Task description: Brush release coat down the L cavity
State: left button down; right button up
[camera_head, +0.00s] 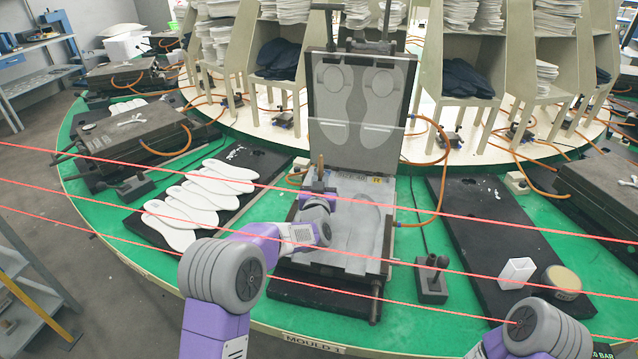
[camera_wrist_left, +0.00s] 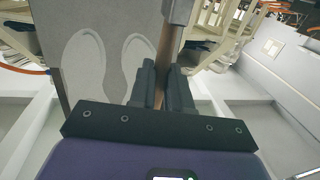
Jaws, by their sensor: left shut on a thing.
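The open mould (camera_head: 345,262) stands on the green table in the head view, its lid (camera_head: 360,85) raised with two foot shapes on it. The right-hand cavity (camera_head: 362,228) shows in the lower half; my left arm hides much of the left-hand cavity. My left gripper (camera_head: 319,190) is over that left side, shut on a brush whose brown handle (camera_head: 321,166) stands up from it. In the left wrist view, the fingers (camera_wrist_left: 166,85) close around the handle (camera_wrist_left: 166,62); the bristles are hidden, so contact cannot be told. My right gripper is out of view.
White insoles (camera_head: 200,196) lie on a dark board to the left. A white block (camera_head: 516,273) and a round tin (camera_head: 562,281) stand at the right. Red lines cross the front. An orange hose (camera_head: 443,170) loops beside the lid.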

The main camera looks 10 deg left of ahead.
pick_arm(q)
jog(key=shift+w, duration=1.2)
jog(key=shift+w+r+p, duration=0.1)
jog(key=shift+w+p, duration=0.75)
jog(key=shift+w, duration=0.65)
notch_tip(320, 180, up, 8)
jog(key=p, duration=0.5)
jog(key=shift+p, duration=0.3)
jog(key=shift+d, duration=0.1)
